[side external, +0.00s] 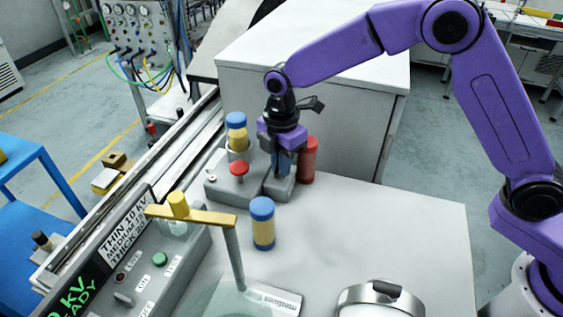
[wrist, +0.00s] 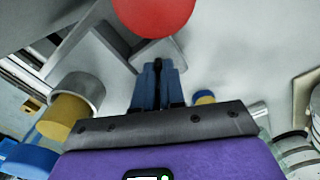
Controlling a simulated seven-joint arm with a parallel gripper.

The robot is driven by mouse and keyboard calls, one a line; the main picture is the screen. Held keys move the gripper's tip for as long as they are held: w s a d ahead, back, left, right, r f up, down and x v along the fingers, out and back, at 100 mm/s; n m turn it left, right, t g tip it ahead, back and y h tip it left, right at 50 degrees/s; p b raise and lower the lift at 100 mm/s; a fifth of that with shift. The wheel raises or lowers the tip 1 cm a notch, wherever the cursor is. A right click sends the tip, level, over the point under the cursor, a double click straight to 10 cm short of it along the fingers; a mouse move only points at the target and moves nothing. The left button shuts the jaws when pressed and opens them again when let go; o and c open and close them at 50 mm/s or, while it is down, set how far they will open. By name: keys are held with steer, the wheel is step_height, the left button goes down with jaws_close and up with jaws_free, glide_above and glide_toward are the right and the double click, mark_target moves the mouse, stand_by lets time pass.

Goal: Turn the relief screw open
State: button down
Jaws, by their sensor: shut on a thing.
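My gripper (side external: 285,166) points straight down over the right part of a low grey block (side external: 277,188). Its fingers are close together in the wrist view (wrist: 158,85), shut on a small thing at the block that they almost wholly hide. By its place this is the relief screw, but its head and how far it is turned cannot be seen. A red cylinder (side external: 309,158) stands close to the right of the fingers. A red round knob (side external: 238,169) sits on the block to the left.
A blue-capped yellow cylinder (side external: 237,132) sits in a grey cup behind the knob. Another (side external: 263,225) stands in front of the block. A yellow-armed post (side external: 233,250) and a lidded pot (side external: 380,300) are nearer. The bench to the right is clear.

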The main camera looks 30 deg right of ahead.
steer(key=shift+a+r, duration=0.1)
steer(key=c, duration=1.2)
jaws_free()
step_height(320, 180, up, 17)
steer(key=shift+r, duration=0.2)
steer(key=s+d+f+m, duration=0.3)
steer(key=s+d, duration=0.5)
steer(key=s, duration=0.2)
steer(key=s+d+f+m, duration=0.3)
steer(key=s+d, duration=0.5)
steer(key=s, duration=0.3)
steer(key=s+d+f+m, duration=0.3)
steer(key=s+d, duration=0.5)
steer(key=s, duration=0.2)
steer(key=shift+s+d+f, duration=0.15)
steer(key=shift+d+f, duration=0.05)
steer(key=shift+f, duration=0.2)
